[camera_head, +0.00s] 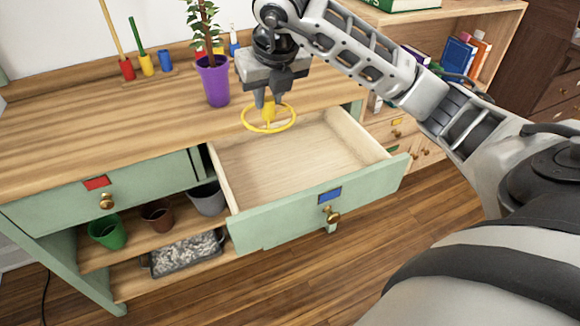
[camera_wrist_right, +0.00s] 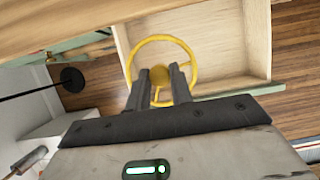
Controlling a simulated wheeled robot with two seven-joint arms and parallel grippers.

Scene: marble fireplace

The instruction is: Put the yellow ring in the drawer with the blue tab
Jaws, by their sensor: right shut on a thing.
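The yellow ring (camera_head: 269,127) is a spoked hoop with a knob at its middle. My right gripper (camera_head: 269,101) is shut on it by the knob and holds it level at the back left of the open drawer, above it. In the right wrist view the ring (camera_wrist_right: 163,41) shows beyond the closed fingertips (camera_wrist_right: 161,82), with the drawer behind it. The drawer with the blue tab (camera_head: 375,156) is pulled out and empty, with the blue tab (camera_head: 329,194) and a brass knob on its green front. My left gripper is out of view.
A shut drawer with a red tab (camera_head: 95,183) is at the left. A purple pot (camera_head: 212,80) with a plant stands on the desktop near my right gripper. Pots and a gravel tray (camera_head: 186,254) sit on lower shelves.

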